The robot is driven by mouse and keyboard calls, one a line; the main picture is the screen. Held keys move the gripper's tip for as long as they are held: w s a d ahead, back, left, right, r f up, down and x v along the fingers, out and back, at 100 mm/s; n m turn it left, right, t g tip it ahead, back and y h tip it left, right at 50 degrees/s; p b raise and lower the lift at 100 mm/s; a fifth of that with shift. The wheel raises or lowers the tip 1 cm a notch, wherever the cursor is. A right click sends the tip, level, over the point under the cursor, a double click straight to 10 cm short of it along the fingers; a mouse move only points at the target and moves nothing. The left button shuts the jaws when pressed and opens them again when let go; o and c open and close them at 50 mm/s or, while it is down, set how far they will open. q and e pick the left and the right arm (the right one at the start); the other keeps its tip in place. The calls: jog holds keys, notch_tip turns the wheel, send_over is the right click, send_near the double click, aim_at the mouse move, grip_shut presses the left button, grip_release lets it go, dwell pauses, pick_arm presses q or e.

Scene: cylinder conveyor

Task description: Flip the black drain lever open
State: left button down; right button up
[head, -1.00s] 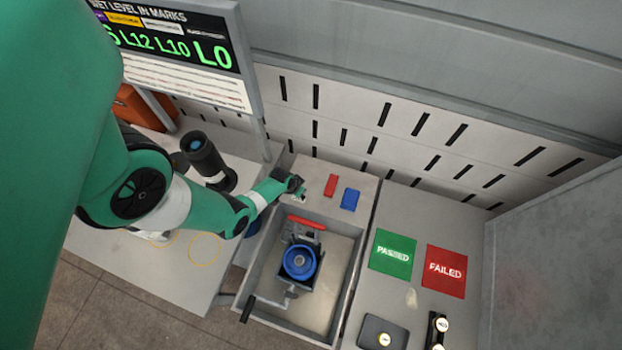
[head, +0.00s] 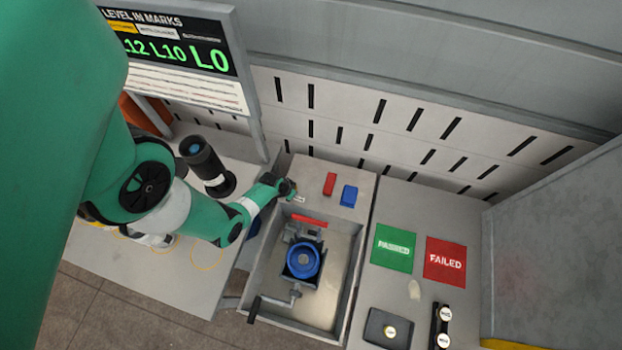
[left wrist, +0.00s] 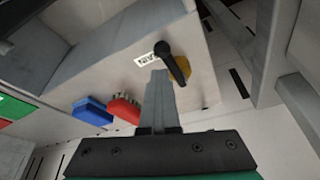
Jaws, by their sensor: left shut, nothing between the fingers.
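The black drain lever (left wrist: 172,62) shows in the left wrist view as a rod with a round knob, beside a yellow round part (left wrist: 180,80) and a small white label (left wrist: 146,58). My left gripper (left wrist: 158,76) is shut and empty, its fingertips close beside the lever; I cannot tell whether they touch. In the head view my left gripper (head: 291,194) is over the back left of the worktop, by the basin's far corner, and the lever cannot be made out there. My right gripper is not in view.
A red block (head: 329,184) and a blue block (head: 348,196) sit right of the gripper. The grey basin (head: 352,275) holds a blue round part (head: 303,260) with a black-handled crank (head: 254,309). A black cylinder (head: 205,160) stands left. Green PASSED and red FAILED pads (head: 445,262) lie right.

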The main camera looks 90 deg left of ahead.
pick_arm(q)
jog(key=shift+s, duration=0.15)
dwell(0.6)
jog(key=shift+d, duration=0.1)
jog(key=shift+w+d+r, duration=0.15)
jog(key=shift+w+r, duration=0.05)
jog(key=shift+w, duration=0.25)
jog(key=w, duration=0.1)
jog(key=w+r+p, duration=0.1)
jog(key=w+d, duration=0.1)
jog(key=shift+r+p, duration=0.3)
jog(key=shift+r, duration=0.05)
jog(key=s+a+r+p, duration=0.1)
jog(key=s+r+p, duration=0.2)
jog(key=r, duration=0.5)
jog(key=shift+s+a, duration=0.15)
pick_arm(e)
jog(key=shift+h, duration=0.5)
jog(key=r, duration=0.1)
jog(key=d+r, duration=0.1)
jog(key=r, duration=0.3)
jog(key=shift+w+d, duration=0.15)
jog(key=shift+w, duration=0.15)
pick_arm(q)
jog(key=shift+r, duration=0.1)
